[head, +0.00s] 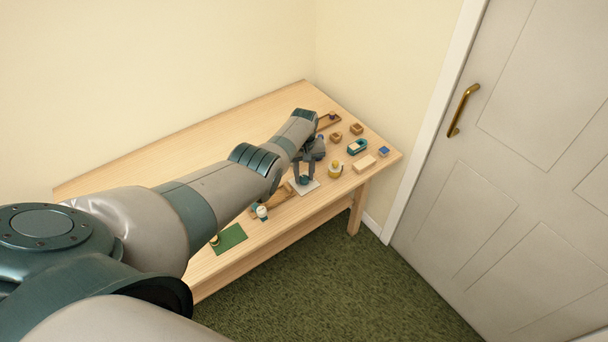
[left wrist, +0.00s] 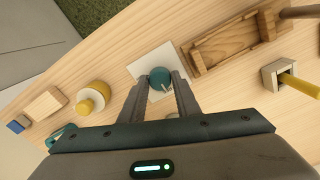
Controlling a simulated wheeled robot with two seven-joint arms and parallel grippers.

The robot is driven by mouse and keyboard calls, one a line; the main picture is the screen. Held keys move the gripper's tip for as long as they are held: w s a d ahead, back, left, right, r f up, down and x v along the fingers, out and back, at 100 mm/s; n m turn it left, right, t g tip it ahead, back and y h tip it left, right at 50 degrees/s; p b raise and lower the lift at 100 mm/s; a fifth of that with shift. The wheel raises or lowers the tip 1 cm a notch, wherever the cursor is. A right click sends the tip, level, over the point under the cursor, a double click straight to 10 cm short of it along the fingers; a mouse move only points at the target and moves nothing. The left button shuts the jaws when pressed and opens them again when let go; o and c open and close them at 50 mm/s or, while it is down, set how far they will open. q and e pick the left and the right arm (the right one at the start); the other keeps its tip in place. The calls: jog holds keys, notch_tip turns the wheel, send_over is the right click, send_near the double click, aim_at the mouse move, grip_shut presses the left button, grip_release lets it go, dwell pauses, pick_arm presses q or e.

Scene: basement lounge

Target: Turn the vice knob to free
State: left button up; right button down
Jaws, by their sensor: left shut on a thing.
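A round teal knob (left wrist: 160,77) stands on a white square plate (left wrist: 145,62) on the table. A short pale pointer line shows on the knob, towards the palm side of my gripper in the left wrist view. My left gripper (left wrist: 163,78) has one finger on each side of the knob and is shut on it. In the head view the left gripper (head: 305,178) reaches down over the white plate (head: 301,188), and it partly hides the knob. No lettering can be read on the plate. My right gripper is not in view.
The wooden table (head: 120,182) also holds a yellow round thing (left wrist: 91,100), a pale block (left wrist: 46,102), a wooden tray (left wrist: 223,44), a grey holder with a yellow stick (left wrist: 285,76), and a green mat (head: 229,239). A door (head: 530,150) stands right.

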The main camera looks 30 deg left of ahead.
aim_at(304, 178)
pick_arm(q)
jog(key=o, duration=1)
jog(key=shift+o, duration=0.2)
jog(key=shift+r, duration=0.1)
jog(key=shift+r+p, duration=0.45)
jog(key=shift+r, duration=0.3)
notch_tip(304, 178, up, 4)
jog(key=shift+r+p, duration=0.2)
jog(key=shift+p, duration=0.4)
notch_tip(304, 178, up, 11)
jog(key=b, duration=0.2)
jog(key=shift+r, duration=0.2)
